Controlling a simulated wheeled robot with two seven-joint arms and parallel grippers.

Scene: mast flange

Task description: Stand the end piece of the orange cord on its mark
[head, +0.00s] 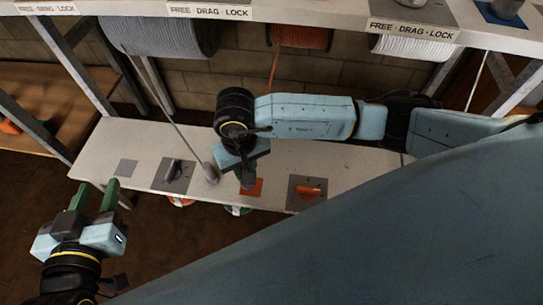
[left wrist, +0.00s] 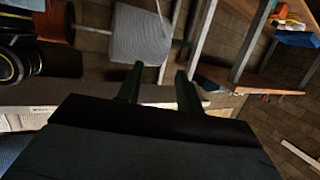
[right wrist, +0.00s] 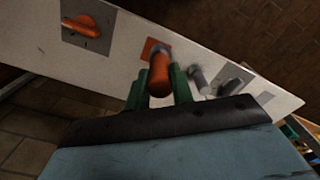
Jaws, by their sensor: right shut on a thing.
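The orange cord's end piece (right wrist: 160,74) is an orange cylinder between the fingers of my right gripper (right wrist: 160,88), which is shut on it. The orange square mark (right wrist: 150,45) lies on the bench just beyond it, partly covered by it; I cannot tell whether the piece touches the bench. In the head view the mark (head: 254,189) shows right beside my right gripper (head: 248,180), which hides the end piece. The orange cord (head: 274,68) comes down from the orange spool (head: 302,37) and passes behind my right arm. My left gripper (head: 94,196) is open and empty left of the bench.
A grey end piece (head: 210,173) on a grey cord stands left of my right gripper. A plate with an orange lever (head: 308,191) lies right of the mark, and one with a dark lever (head: 173,172) lies left. A grey square (head: 126,168) is bare.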

